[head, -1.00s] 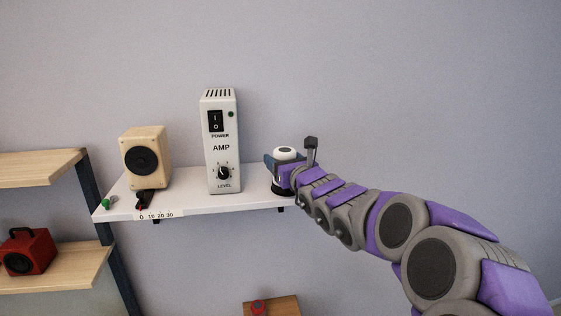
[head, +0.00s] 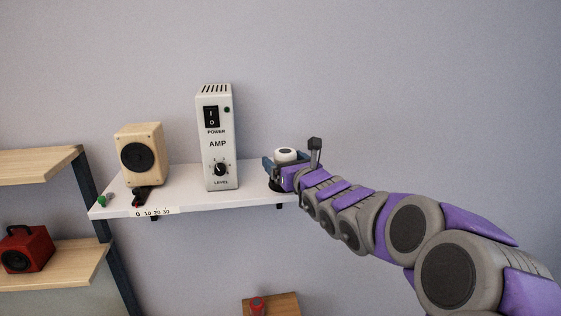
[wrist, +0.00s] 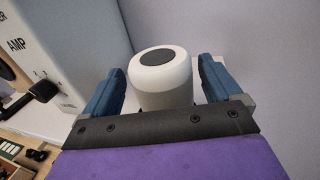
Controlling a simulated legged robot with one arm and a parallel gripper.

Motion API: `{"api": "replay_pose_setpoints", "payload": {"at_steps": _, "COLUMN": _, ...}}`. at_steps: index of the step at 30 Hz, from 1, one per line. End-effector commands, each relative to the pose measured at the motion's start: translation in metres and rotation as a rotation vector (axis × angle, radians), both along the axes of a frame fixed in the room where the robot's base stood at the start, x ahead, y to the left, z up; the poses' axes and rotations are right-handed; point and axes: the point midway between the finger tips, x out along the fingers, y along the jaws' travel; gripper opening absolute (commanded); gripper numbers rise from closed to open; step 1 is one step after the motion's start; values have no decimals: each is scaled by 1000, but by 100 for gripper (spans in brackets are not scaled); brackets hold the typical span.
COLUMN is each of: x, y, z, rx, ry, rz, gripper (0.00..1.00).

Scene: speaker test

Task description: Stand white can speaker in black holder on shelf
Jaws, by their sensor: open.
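The white can speaker (head: 285,154) with a dark round top stands upright at the right end of the white shelf (head: 180,202). It also shows in the wrist view (wrist: 162,80) between the two blue fingers of my gripper (wrist: 162,85). The fingers are open, with a gap visible on each side of the speaker. In the head view my gripper (head: 281,166) is around the speaker from the right. A dark base, the black holder (head: 276,187), shows at the speaker's foot. The speaker's lower part is hidden by my gripper, so its seating cannot be seen fully.
A white amp (head: 217,140) stands close to the left of the speaker. A cream speaker box (head: 141,155) and small clips are further left on the shelf. A wooden rack with a red box (head: 26,250) is at the left. A small wooden table (head: 280,304) is below.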

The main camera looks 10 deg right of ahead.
Motion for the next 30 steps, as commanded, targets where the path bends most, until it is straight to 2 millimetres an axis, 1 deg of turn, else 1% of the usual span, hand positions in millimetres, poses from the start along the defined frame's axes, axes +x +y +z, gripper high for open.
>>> {"api": "replay_pose_setpoints", "payload": {"at_steps": 3, "x": -20, "y": -4, "z": 0, "rx": 0, "ry": -2, "rz": -1, "gripper": 92}}
{"api": "replay_pose_setpoints", "payload": {"at_steps": 9, "x": -50, "y": -13, "z": 0, "rx": 0, "ry": -3, "rz": -2, "gripper": 92}}
{"api": "replay_pose_setpoints", "payload": {"at_steps": 16, "x": -80, "y": -20, "z": -1, "rx": 0, "ry": 0, "rz": -2, "gripper": 92}}
{"api": "replay_pose_setpoints", "payload": {"at_steps": 21, "x": -92, "y": -22, "z": 0, "rx": -1, "ry": 0, "rz": -1, "gripper": 92}}
{"api": "replay_pose_setpoints", "payload": {"at_steps": 30, "x": -95, "y": -23, "z": -1, "rx": -1, "ry": 2, "rz": 0, "gripper": 92}}
